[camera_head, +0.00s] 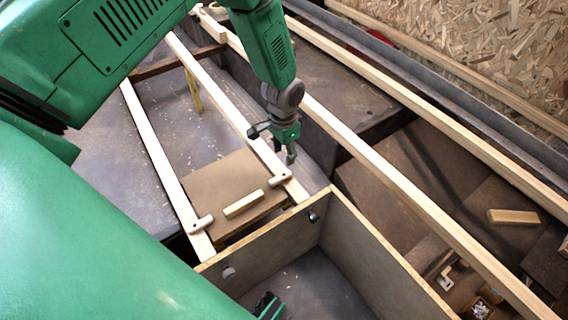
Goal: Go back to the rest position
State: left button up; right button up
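My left arm comes in from the upper left and reaches down to my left gripper (290,157). It hangs just above the pale wooden rail beside the brown board. Its fingers are small and seen edge-on, so I cannot tell whether they are open or shut. No held object is visible at the fingertips. A small green and black piece (268,305) shows at the bottom edge, inside the wooden box. It may be part of my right gripper, but most of it is cut off.
Long wooden rails (430,210) run diagonally across the scene. A brown board (225,185) carries a short wood strip (243,204). The open wooden box (375,250) stands in front. A wood block (513,216) lies at the right. A chipboard panel (480,40) stands behind.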

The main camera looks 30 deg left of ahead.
pick_arm(q)
jog(key=shift+r, duration=0.95)
jog(key=shift+s+f, duration=0.1)
jog(key=s+d+f+n+p, duration=0.1)
jog(key=s+d+p, duration=0.1)
jog(key=s, duration=0.6)
jog(key=s+d+f+n+p, duration=0.1)
jog(key=s+f+p, duration=0.1)
jog(key=s, duration=0.5)
jog(key=s+r+n+p, duration=0.1)
jog(key=s+r, duration=0.1)
jog(key=s, duration=0.5)
jog(key=s+r+p, duration=0.1)
jog(key=s+r, duration=0.1)
jog(key=s, duration=0.5)
jog(key=shift+s+a+r+n+t, duration=0.2)
jog(key=shift+s+r+n+t, duration=0.1)
jog(key=shift+n, duration=0.1)
